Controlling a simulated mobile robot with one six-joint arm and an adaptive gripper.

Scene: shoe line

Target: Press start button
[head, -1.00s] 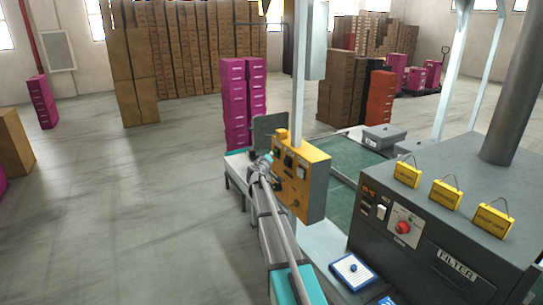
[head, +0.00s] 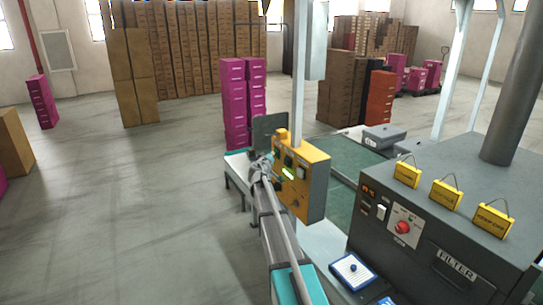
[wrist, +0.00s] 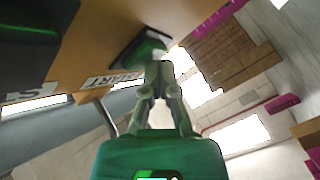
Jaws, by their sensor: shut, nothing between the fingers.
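The yellow control box (head: 313,168) hangs on a pale post, its button face toward my arm. My gripper (head: 264,160) is at the left of this face. In the wrist view my gripper (wrist: 160,70) is shut and empty, its tips at the green start button (wrist: 145,50) in a dark frame. The tips overlap the button's lower edge and look to be touching it. The START label (wrist: 112,80) shows beside the button. A bright green glow (head: 289,173) shows on the box face in the head view. How far the button is pushed in is hidden.
A grey filter machine (head: 420,250) with a red knob (head: 403,227) and yellow tags stands at the right. A green conveyor belt (head: 345,160) runs behind the box. Magenta box stacks (head: 235,105) stand beyond.

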